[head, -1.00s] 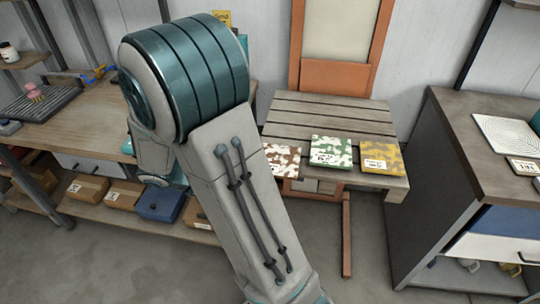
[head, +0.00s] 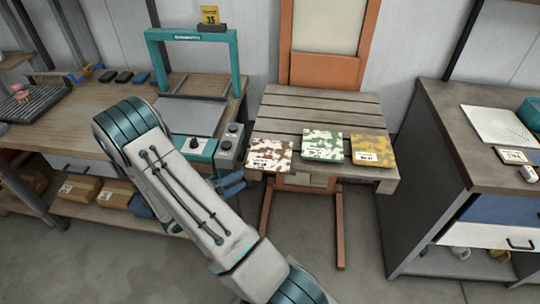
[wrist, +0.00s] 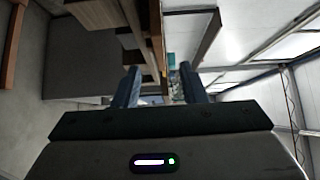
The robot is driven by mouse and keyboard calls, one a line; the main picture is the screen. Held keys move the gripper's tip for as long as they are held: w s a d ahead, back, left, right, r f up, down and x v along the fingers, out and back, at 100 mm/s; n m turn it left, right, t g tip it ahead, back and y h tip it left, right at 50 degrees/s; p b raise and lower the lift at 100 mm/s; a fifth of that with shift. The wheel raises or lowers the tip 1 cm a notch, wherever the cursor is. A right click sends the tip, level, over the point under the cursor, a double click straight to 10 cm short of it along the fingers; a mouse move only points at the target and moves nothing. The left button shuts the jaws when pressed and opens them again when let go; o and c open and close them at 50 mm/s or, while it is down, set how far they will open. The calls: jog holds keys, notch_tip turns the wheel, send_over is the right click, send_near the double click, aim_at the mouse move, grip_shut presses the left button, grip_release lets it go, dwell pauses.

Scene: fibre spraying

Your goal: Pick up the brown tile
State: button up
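The brown tile (head: 270,151), with a brown and white camouflage pattern and a white label, lies flat at the left front of a slatted wooden table (head: 315,105). My gripper (head: 236,183) shows in the head view as blue fingers just left of and below the table's front left corner. It is near the brown tile but apart from it. In the wrist view my gripper (wrist: 160,75) has its two fingers spread with nothing held between them. Wooden slats (wrist: 130,30) show at the upper left there; I cannot make out the brown tile in that view.
A green tile (head: 321,145) and a yellow tile (head: 373,150) lie right of the brown one. A teal-framed press (head: 190,35) stands on the left workbench (head: 70,125). A dark cabinet (head: 410,190) stands close on the right. The back of the slatted table is clear.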

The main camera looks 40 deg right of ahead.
aim_at(258, 170)
jog(key=d, duration=0.3)
jog(key=d+p, duration=0.1)
jog(key=d, duration=0.2)
jog(key=d+p, duration=0.1)
jog(key=d, duration=0.3)
jog(key=shift+s+f, duration=0.1)
jog(key=shift+s, duration=0.25)
grip_shut()
